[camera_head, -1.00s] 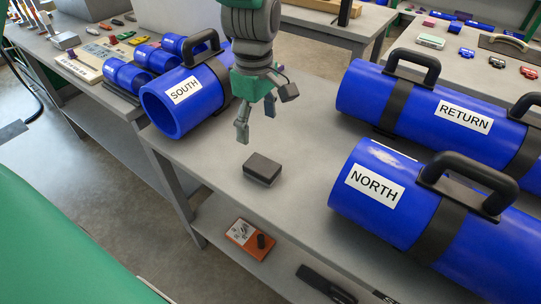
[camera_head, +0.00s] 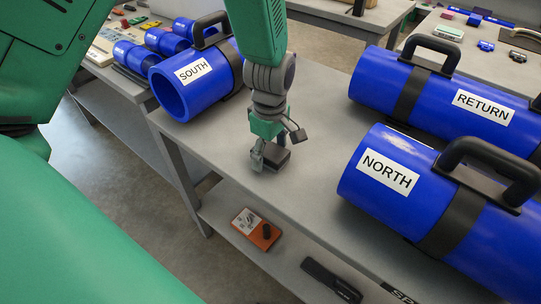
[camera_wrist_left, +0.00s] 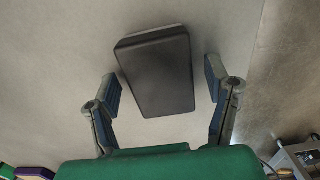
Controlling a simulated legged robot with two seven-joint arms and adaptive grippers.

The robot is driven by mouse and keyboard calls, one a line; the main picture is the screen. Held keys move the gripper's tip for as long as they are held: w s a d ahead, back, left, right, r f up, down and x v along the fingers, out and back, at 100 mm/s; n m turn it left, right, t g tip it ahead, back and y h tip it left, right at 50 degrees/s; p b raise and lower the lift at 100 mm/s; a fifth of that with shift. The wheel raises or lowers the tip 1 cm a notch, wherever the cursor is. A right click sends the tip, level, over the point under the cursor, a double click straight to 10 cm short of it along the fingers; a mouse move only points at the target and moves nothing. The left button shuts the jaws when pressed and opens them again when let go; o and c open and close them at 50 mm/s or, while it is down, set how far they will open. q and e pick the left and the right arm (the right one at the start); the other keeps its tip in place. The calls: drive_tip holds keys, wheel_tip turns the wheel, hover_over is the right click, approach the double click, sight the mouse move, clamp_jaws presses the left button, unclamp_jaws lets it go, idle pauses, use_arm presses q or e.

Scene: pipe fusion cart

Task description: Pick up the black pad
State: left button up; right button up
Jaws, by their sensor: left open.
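The black pad (camera_head: 276,154) is a small dark block lying on the grey table top, near the table's front edge. My left gripper (camera_head: 269,160) is pointed down at it and partly hides it in the head view. In the left wrist view the pad (camera_wrist_left: 158,72) lies between the two fingers of the left gripper (camera_wrist_left: 163,90), slightly turned. The fingers are open, with a gap on both sides of the pad. My right gripper is not in view.
Large blue pipes with black handles lie on the table: SOUTH (camera_head: 172,92) at the left, NORTH (camera_head: 353,193) and RETURN (camera_head: 437,91) at the right. An orange box (camera_head: 246,236) sits on the lower shelf.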

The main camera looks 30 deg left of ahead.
sight(271, 150)
use_arm(q)
drive_tip(key=shift+d, duration=0.2)
drive_tip(key=c, duration=1.3)
drive_tip(key=shift+a, duration=0.1)
wheel_tip(271, 150, up, 10)
drive_tip(key=shift+p, duration=1)
drive_tip(key=shift+o, duration=0.8)
